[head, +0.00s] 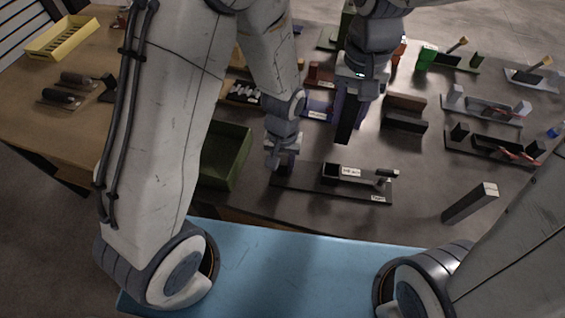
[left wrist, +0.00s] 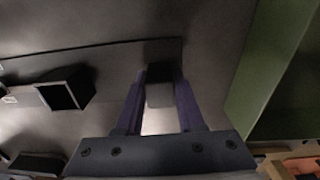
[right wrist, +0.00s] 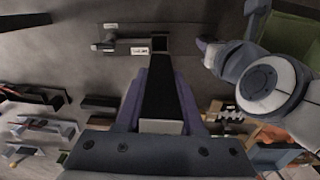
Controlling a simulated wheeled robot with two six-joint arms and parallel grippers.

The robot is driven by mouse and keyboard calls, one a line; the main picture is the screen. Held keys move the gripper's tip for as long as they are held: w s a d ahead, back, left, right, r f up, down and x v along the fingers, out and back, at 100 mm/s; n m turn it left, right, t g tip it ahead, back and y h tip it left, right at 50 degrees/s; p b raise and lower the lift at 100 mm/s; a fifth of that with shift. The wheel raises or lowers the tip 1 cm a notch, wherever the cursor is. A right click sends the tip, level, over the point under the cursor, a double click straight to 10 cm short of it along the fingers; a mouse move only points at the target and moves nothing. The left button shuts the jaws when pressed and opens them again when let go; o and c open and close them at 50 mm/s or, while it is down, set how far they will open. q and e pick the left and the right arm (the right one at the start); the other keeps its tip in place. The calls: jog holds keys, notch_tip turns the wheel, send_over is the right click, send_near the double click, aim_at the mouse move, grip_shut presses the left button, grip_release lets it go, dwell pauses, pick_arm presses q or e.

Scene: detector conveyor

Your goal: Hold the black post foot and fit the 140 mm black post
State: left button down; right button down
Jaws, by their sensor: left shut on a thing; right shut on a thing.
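My left gripper (head: 280,165) is low at the left end of a dark base plate (head: 300,190). In the left wrist view its purple fingers (left wrist: 158,95) are shut on the black post foot (left wrist: 159,76), a small dark block on the plate. The gripper mostly hides the foot in the head view. My right gripper (head: 351,88) is shut on the black post (head: 345,124), a long dark bar pointing down, held above the table behind the plate.
The plate also carries an open black box (head: 330,172) and a small clamp-like part (head: 385,174). A green bin (head: 226,155) stands close left. A grey-ended dark bar (head: 468,204) is at the right front. Other plates with parts (head: 490,146) and dark blocks (head: 405,112) occupy the back and right.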

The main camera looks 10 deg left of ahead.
aim_at(343, 133)
jog(key=shift+f, duration=0.1)
dwell(0.7)
jog(key=shift+n, duration=0.5)
notch_tip(343, 133, down, 16)
jog(key=shift+s+f, duration=0.1)
jog(key=shift+f, duration=0.05)
pick_arm(q)
jog(key=shift+s+r, duration=0.1)
jog(key=shift+r, duration=0.05)
pick_arm(e)
jog(key=shift+s+f, duration=0.15)
jog(key=shift+f, duration=0.5)
jog(key=c, duration=0.5)
grip_release()
jog(key=shift+f, duration=0.1)
pick_arm(q)
jog(key=shift+f, duration=0.25)
pick_arm(e)
notch_tip(343, 133, up, 13)
jog(key=shift+r, duration=0.15)
jog(key=s+n, duration=0.2)
jog(key=s, duration=0.3)
jog(key=s+a+r+n, duration=0.1)
jog(key=s+n, duration=0.2)
jog(key=s, duration=0.2)
jog(key=s+r+n+y, duration=0.1)
jog(key=s+n, duration=0.1)
jog(key=s, duration=0.2)
jog(key=shift+s+a+n, duration=0.3)
jog(key=shift+s+n, duration=0.1)
